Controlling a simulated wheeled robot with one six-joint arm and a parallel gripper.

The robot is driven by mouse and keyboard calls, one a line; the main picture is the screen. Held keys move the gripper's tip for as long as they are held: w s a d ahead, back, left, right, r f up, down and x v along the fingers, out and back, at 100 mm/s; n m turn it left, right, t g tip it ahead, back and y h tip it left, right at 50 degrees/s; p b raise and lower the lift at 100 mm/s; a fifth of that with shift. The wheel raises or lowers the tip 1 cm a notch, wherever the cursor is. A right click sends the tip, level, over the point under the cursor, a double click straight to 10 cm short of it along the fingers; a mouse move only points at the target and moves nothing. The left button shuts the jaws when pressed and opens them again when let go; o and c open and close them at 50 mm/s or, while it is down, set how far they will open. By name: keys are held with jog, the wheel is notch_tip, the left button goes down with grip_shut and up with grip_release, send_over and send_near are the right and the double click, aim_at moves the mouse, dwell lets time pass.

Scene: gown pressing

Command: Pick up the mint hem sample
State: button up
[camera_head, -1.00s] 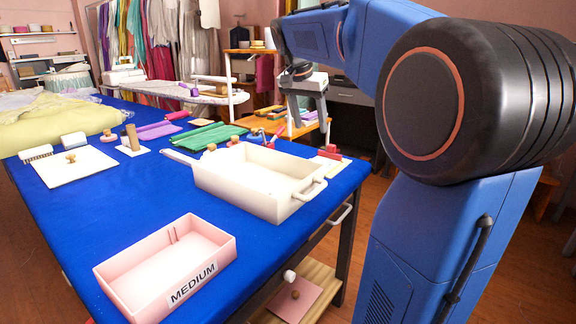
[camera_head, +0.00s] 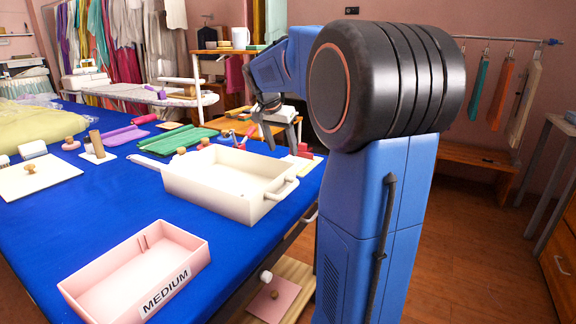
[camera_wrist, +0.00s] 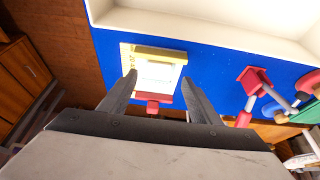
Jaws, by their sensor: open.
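No piece is clearly marked as the mint hem sample. A teal-green strip (camera_head: 480,80) hangs from the rail at the right in the head view; I cannot tell whether it is the sample. Green folded cloth (camera_head: 184,138) also lies on the blue table. My gripper (camera_head: 283,146) is above the table's far right edge, well left of the hanging strip. In the wrist view my gripper (camera_wrist: 160,79) has its fingers apart with nothing held between them. Behind the fingers, a pale framed piece (camera_wrist: 158,72) with yellow and red blocks lies on the table.
The blue table (camera_head: 105,205) carries a cream tray (camera_head: 205,194) and a pink MEDIUM box (camera_head: 190,268). An orange strip (camera_head: 501,95) and a pale strip (camera_head: 525,105) hang on the same rail (camera_head: 490,38). A wooden bench (camera_head: 485,158) stands below. Open floor (camera_head: 480,245) lies at the right.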

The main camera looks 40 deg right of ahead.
jog(key=shift+x, duration=2.8)
jog(key=shift+s, duration=0.15)
jog(key=c, duration=0.6)
